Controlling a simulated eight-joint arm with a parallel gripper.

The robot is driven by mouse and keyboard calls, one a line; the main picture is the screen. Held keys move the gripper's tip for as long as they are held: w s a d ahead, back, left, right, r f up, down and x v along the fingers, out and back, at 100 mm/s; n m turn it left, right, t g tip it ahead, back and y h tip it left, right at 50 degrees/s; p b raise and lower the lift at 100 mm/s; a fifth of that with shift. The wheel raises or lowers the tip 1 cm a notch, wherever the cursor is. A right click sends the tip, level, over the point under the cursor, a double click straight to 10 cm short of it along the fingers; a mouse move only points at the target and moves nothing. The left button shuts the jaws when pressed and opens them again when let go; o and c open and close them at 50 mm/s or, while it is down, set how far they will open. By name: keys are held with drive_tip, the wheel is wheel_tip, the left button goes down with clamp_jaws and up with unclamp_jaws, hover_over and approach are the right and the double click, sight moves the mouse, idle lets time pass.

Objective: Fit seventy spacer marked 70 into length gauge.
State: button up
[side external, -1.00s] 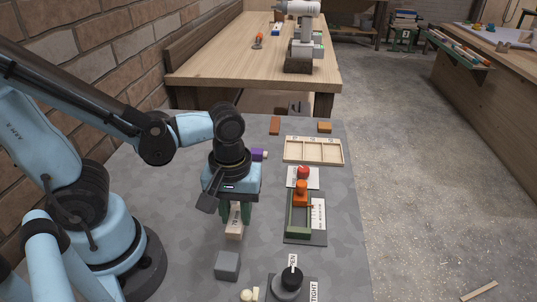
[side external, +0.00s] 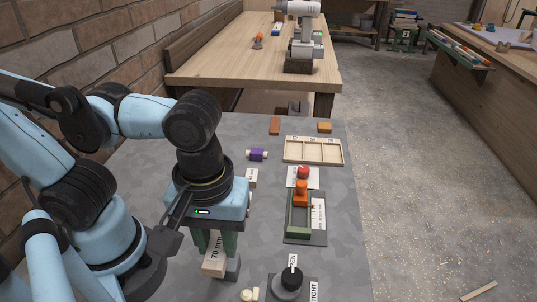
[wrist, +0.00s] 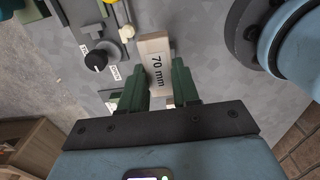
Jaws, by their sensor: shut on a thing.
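The pale wooden spacer marked "70 mm" (side external: 214,262) is between the green fingers of my gripper (side external: 216,242). In the wrist view the spacer (wrist: 157,64) shows its label upward, with my gripper (wrist: 157,88) shut on its sides. In the side view it appears tilted and raised, in front of a grey block. The length gauge (side external: 291,222) is a green-walled channel on a dark plate to the right of my gripper, with an orange piece (side external: 301,190) at its far end. The spacer is apart from the gauge.
A grey block (side external: 234,267) stands partly hidden behind the spacer. A black knob (side external: 291,279) on a labelled plate is at the front right. A pale compartment tray (side external: 314,150), a red knob (side external: 303,172) and a purple piece (side external: 257,154) lie farther back.

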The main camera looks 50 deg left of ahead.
drive_tip(key=w, duration=1.1)
hover_over(299, 218)
wheel_tip(299, 218, down, 2)
drive_tip(key=shift+f, duration=0.1)
drive_tip(key=shift+f, duration=2.7)
drive_tip(key=shift+f, duration=1.5)
drive_tip(key=o, duration=1.1)
